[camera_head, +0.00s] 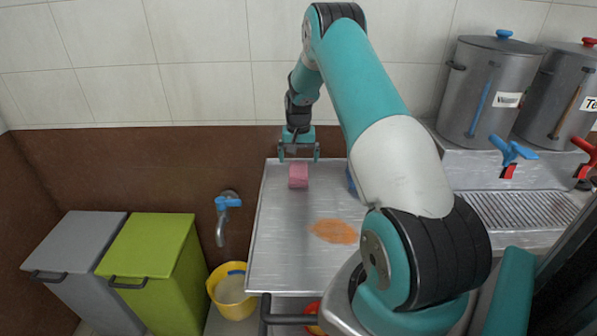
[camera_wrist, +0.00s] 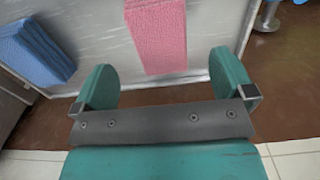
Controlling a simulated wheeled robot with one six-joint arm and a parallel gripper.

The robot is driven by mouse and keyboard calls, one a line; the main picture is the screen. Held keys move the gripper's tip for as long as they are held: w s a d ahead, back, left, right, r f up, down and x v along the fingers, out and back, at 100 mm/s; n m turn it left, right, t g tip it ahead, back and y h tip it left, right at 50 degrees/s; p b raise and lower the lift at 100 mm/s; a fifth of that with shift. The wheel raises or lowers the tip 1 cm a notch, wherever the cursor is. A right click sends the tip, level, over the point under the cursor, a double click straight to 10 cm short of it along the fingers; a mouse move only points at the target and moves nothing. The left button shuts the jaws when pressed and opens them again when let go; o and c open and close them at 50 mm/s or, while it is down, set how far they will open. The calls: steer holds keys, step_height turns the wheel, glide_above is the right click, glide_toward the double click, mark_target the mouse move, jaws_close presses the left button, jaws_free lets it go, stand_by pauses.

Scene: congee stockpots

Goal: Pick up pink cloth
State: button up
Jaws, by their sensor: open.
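The pink cloth (camera_head: 298,175) is a small folded block near the far edge of the metal table (camera_head: 277,250). In the wrist view the pink cloth (camera_wrist: 158,36) lies ahead of the open space between the two teal fingers. My gripper (camera_head: 299,157) is at the table's far edge, just beyond the cloth in the head view. It is open and empty, and the wrist view shows its fingers (camera_wrist: 168,82) spread apart. A blue cloth (camera_wrist: 35,52) lies to the left in the wrist view. In the head view the blue cloth (camera_head: 351,184) is mostly hidden behind my arm.
An orange-brown patch (camera_head: 335,231) lies on the table. Two steel pots, one with a blue knob (camera_head: 488,90) and one with a red knob (camera_head: 560,100), stand at right. A wall tap (camera_head: 222,215), yellow bucket (camera_head: 232,290), green bin (camera_head: 150,262) and grey bin (camera_head: 75,255) are left of the table.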

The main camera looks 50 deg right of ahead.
mark_target(298, 168)
steer(key=shift+w+f+p, duration=0.1)
steer(key=shift+f+p, duration=1.1)
steer(key=shift+f, duration=1.6)
steer(key=shift+c, duration=0.5)
steer(key=c, duration=1)
step_height(298, 168, up, 20)
steer(key=b, duration=0.4)
